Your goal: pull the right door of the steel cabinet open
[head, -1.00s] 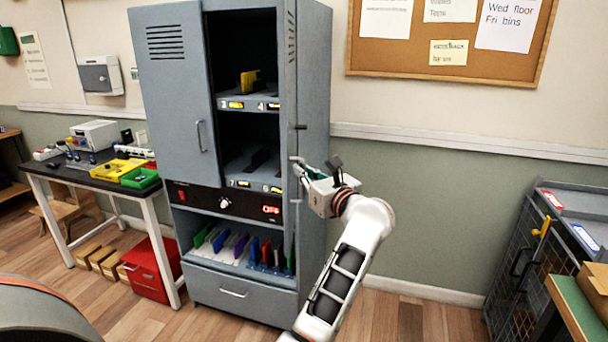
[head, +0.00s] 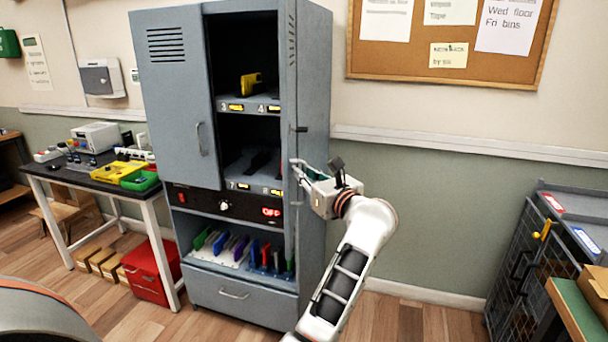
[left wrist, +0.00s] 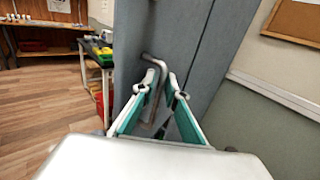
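The grey steel cabinet (head: 240,306) stands in the middle of the head view. Its left door (head: 172,100) is shut. Its right door (head: 291,90) stands swung out toward me, seen nearly edge-on, with the shelves behind it exposed. My left gripper (head: 298,168) is at the outer face of the right door. In the left wrist view, the bent metal door handle (left wrist: 155,66) runs between the fingers of my left gripper (left wrist: 166,82), which are nearly closed around it. The contact on the far side of the handle is partly hidden. My right gripper is not in view.
A bench (head: 92,171) with trays and a red drawer box (head: 150,272) stand left of the cabinet. Wall and open floor (head: 400,318) lie to the right. A dark wire-fronted cage (head: 525,270) and a green-topped table (head: 580,312) are at the far right.

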